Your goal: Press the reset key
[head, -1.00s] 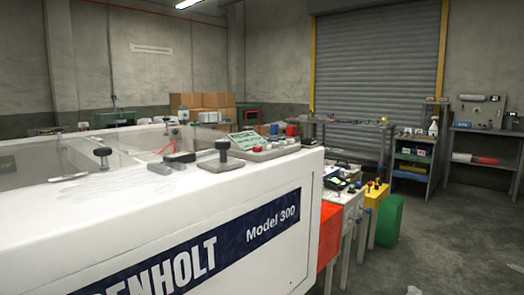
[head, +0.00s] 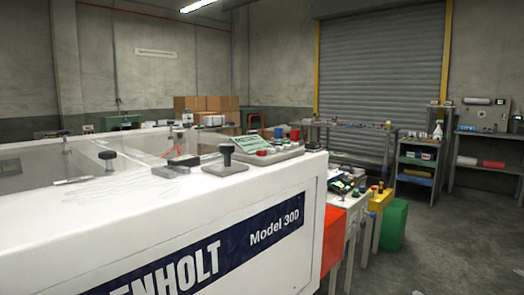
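A control panel (head: 265,151) with several coloured buttons and a green label plate (head: 247,144) sits on top of a large white machine (head: 190,215) marked "Model 300". The buttons are small, and I cannot tell which one is the reset key. A black knob on a grey base (head: 226,160) stands just in front of the panel. Neither of my grippers shows in the head view.
The white machine fills the left and front. Work tables with an orange-red panel (head: 333,236) and a green bin (head: 393,225) stand right of it. Shelves (head: 416,160) stand near a roller shutter (head: 380,85). The grey floor at right is mostly clear.

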